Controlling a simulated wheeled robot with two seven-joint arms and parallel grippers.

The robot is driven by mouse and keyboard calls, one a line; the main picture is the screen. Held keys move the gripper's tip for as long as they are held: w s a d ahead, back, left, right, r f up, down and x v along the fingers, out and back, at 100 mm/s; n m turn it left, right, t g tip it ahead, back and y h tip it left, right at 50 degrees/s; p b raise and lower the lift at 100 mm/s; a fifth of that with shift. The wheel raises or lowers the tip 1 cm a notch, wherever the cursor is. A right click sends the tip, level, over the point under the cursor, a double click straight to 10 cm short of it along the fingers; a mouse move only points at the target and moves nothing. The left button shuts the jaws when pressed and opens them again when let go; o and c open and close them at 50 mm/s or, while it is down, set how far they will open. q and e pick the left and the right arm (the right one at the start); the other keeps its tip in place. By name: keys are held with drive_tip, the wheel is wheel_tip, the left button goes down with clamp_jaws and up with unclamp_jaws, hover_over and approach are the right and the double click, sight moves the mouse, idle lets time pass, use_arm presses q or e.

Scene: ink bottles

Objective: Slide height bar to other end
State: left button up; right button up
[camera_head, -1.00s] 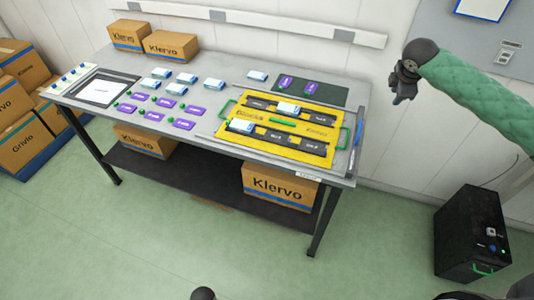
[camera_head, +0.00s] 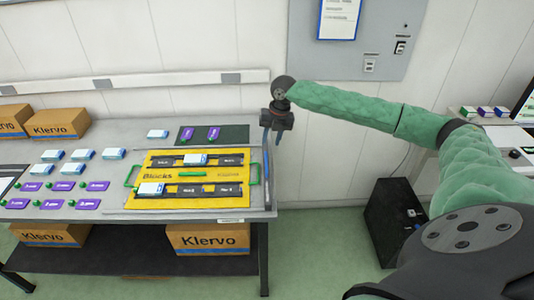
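A thin grey bar (camera_head: 267,172), which looks like the height bar, runs front to back along the right end of the grey table (camera_head: 120,131), just right of the yellow board (camera_head: 200,202). My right gripper (camera_head: 274,138) points down at the back right corner of the table, close to the far end of the bar. It overlaps that end in the picture; I cannot tell whether they touch. Its fingers are small and dark, and their gap is not clear. My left gripper is not in view.
The yellow board has green handles, black slots and white-blue blocks (camera_head: 151,189). Several purple cards (camera_head: 97,186) and more blocks lie left of it. A dark mat (camera_head: 212,135) lies behind it. Cardboard boxes (camera_head: 57,123) stand at the back left. A black case (camera_head: 393,222) stands on the floor at right.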

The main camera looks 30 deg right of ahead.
sight(266, 157)
drive_tip(key=f+p, duration=0.1)
drive_tip(key=f, duration=0.3)
drive_tip(key=a+f+p, duration=0.1)
drive_tip(key=f, duration=0.1)
drive_tip(key=shift+w+p, duration=0.3)
drive_tip(key=shift+w, duration=0.05)
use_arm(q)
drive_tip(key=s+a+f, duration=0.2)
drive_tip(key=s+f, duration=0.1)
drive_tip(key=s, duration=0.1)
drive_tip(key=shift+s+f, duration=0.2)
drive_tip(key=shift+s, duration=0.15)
use_arm(e)
drive_tip(key=shift+a+f, duration=0.15)
drive_tip(key=shift+f, duration=0.45)
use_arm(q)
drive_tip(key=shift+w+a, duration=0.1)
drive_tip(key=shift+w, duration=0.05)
use_arm(e)
clamp_jaws()
